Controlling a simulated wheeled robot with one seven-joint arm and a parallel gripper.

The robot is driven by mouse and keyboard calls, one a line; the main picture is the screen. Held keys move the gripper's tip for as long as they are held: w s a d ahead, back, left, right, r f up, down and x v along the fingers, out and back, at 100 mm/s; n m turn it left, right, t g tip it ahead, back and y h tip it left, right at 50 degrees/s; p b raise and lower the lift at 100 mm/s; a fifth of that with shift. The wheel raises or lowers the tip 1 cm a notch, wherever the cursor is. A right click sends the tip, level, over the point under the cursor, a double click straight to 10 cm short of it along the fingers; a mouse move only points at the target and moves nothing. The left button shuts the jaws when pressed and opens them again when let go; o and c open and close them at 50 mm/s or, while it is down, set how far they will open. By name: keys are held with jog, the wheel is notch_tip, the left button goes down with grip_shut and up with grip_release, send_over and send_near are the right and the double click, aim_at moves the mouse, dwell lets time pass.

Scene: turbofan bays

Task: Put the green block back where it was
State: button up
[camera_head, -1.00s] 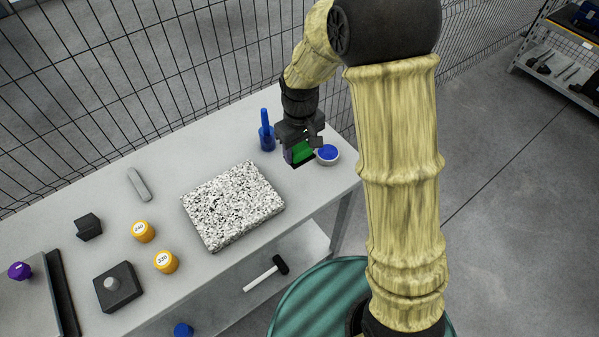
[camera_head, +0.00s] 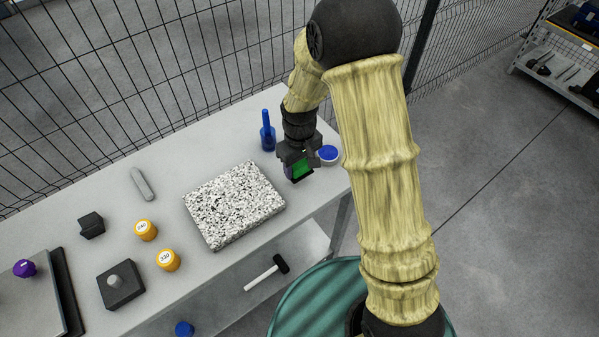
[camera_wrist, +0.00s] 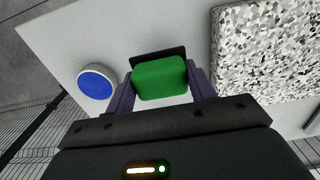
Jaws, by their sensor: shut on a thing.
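The green block (camera_wrist: 160,78) is between the two fingers of my gripper (camera_wrist: 161,88) in the wrist view, with a dark edge along its far side. In the head view the green block (camera_head: 301,168) shows under my gripper (camera_head: 299,172), near the right end of the bench. My gripper is shut on it. The block is between the speckled granite slab (camera_head: 235,204) and the small white dish with a blue top (camera_head: 328,154). I cannot tell whether the block touches the bench.
A blue bottle (camera_head: 267,136) stands behind my gripper. A wire fence (camera_head: 150,70) runs behind. A hammer (camera_head: 266,272) lies below.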

aim_at(300, 174)
jog(key=shift+f+p, duration=0.3)
jog(key=shift+f, duration=1.7)
jog(key=shift+f, duration=0.1)
jog(key=o, duration=1)
jog(key=shift+c, duration=0.2)
notch_tip(300, 174, up, 12)
jog(key=shift+r+b, duration=0.1)
jog(key=shift+b, duration=0.9)
